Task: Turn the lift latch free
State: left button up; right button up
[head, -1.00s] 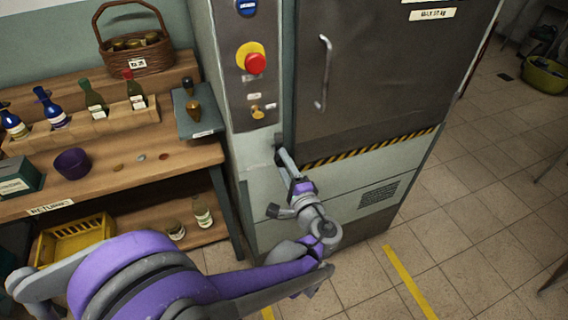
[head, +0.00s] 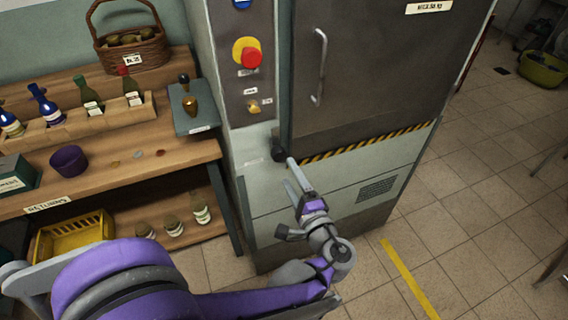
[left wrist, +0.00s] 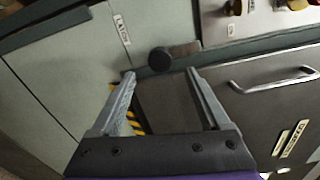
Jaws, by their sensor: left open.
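The lift latch (head: 278,147) is a small dark lever with a round black knob on the cabinet front, below the control panel and beside the lower left corner of the grey door. In the head view it looks roughly upright. In the left wrist view the latch knob (left wrist: 159,60) lies just beyond the fingertips, with its dark bar running to the right. My left gripper (head: 289,173) is open and empty, just below and in front of the latch; its two fingers also show in the left wrist view (left wrist: 160,73). My right gripper is not in view.
The control panel has a red button (head: 251,58) and a brass switch (head: 254,107). The door has a vertical handle (head: 320,67) and a hazard stripe (head: 365,142). A wooden shelf (head: 110,180) with bottles stands left.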

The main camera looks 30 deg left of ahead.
pick_arm(q)
jog(key=v, duration=0.4)
jog(key=shift+s+d, duration=0.1)
dwell(0.3)
jog(key=s+a+f+n+g+h+p, duration=0.3)
jog(key=s+a+n+g+h+p, duration=0.15)
jog(key=s+a+g+h, duration=0.2)
jog(key=s+d+r+n+h+p, duration=0.2)
jog(key=s+d+n+h+p, duration=0.3)
jog(key=s+d+h, duration=0.1)
jog(key=shift+s+d+r+h, duration=0.15)
jog(key=shift+s+d+h, duration=0.2)
jog(key=shift+h, duration=0.2)
jog(key=shift+n, duration=0.25)
